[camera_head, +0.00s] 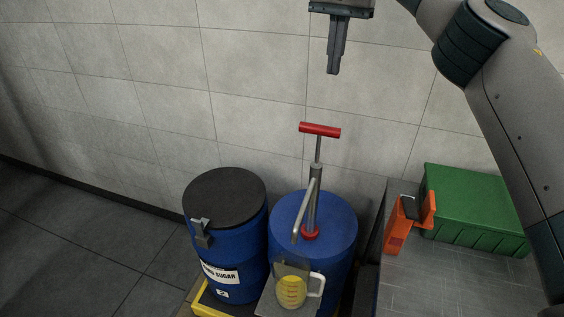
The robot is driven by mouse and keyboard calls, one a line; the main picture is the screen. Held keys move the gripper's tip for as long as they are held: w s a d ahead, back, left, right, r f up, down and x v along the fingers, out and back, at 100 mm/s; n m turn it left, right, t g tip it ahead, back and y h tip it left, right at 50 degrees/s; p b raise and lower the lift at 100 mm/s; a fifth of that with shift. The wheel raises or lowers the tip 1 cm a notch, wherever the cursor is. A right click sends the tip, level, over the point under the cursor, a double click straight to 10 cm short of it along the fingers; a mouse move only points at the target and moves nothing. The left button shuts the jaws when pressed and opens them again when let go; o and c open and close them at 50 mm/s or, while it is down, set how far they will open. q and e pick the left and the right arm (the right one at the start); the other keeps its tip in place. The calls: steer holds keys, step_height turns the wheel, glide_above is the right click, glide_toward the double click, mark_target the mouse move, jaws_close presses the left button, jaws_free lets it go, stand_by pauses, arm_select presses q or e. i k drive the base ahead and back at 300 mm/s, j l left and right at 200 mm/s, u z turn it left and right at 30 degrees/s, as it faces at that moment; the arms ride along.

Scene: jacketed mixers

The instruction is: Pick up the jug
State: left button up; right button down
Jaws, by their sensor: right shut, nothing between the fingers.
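The jug (291,291) is clear with a pale handle on its right side and holds yellow contents. It stands upright on a small grey stand (266,302) in front of a blue drum, below the spout of a hand pump (314,200). My right gripper (333,71) is at the top of the view, pointing down, shut and empty. It is high above the pump's red T-handle (320,130) and well apart from the jug. My left gripper is not in view.
The blue drum (340,222) carries the pump. A second blue drum (190,229) with a black lid and a sugar label stands left of it. A green crate (470,205) and an orange tool-like object (398,232) are on a grey surface at the right. Open floor lies left.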

mark_target(291, 269)
steer(key=k+j, duration=0.45)
steer(key=j, duration=0.25)
steer(key=k+j, duration=0.25)
steer(key=j, duration=0.15)
